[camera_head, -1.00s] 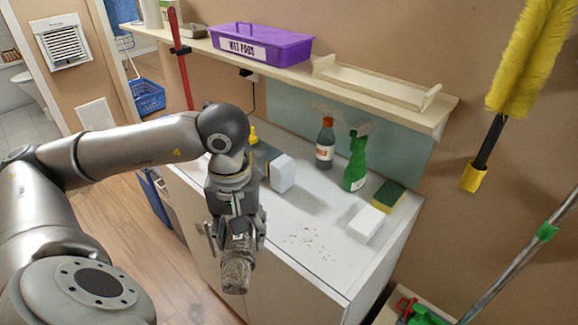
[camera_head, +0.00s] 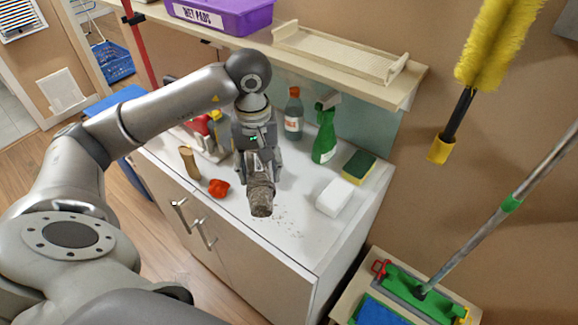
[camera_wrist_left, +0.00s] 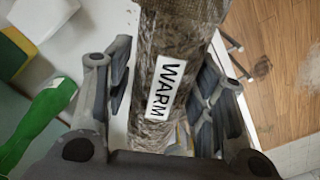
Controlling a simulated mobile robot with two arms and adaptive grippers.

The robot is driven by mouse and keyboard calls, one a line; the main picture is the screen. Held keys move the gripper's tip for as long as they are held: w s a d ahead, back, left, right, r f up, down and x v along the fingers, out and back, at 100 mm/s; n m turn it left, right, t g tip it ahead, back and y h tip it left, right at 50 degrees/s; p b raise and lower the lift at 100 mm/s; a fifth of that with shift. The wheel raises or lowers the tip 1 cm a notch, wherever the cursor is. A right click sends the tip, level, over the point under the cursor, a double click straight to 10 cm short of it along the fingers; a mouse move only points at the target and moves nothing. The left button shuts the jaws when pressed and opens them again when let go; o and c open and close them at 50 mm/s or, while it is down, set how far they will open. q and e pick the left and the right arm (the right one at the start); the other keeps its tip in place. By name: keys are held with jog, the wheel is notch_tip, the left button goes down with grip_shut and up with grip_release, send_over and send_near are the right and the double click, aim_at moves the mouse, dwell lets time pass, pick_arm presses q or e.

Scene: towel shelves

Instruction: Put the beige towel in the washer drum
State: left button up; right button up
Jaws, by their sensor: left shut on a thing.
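My left gripper (camera_head: 260,168) is shut on a rolled, mottled grey-brown thing (camera_head: 261,198) and holds it over the white counter, its end pointing toward the front. In the left wrist view the roll (camera_wrist_left: 182,35) lies between both fingers of the gripper (camera_wrist_left: 165,75), with a white label reading WARM. It may be a towel, but I cannot tell it is the beige one. No washer drum shows in these views. My right gripper is not in view.
A shelf (camera_head: 340,62) hangs above. A bin with green tools (camera_head: 415,290) stands lower right.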

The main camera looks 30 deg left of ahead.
pick_arm(q)
jog(key=w+p, duration=0.2)
jog(key=w, duration=0.3)
jog(key=p, duration=0.1)
send_over(290, 181)
jog(key=f+p, duration=0.1)
jog(key=f, duration=0.4)
jog(key=shift+s+f+p, duration=0.2)
jog(key=shift+f+p, duration=0.15)
notch_tip(290, 181, down, 5)
jog(key=shift+r+p, duration=0.1)
jog(key=shift+p, duration=0.75)
jog(key=shift+w+f, duration=0.2)
jog(key=shift+f, duration=0.2)
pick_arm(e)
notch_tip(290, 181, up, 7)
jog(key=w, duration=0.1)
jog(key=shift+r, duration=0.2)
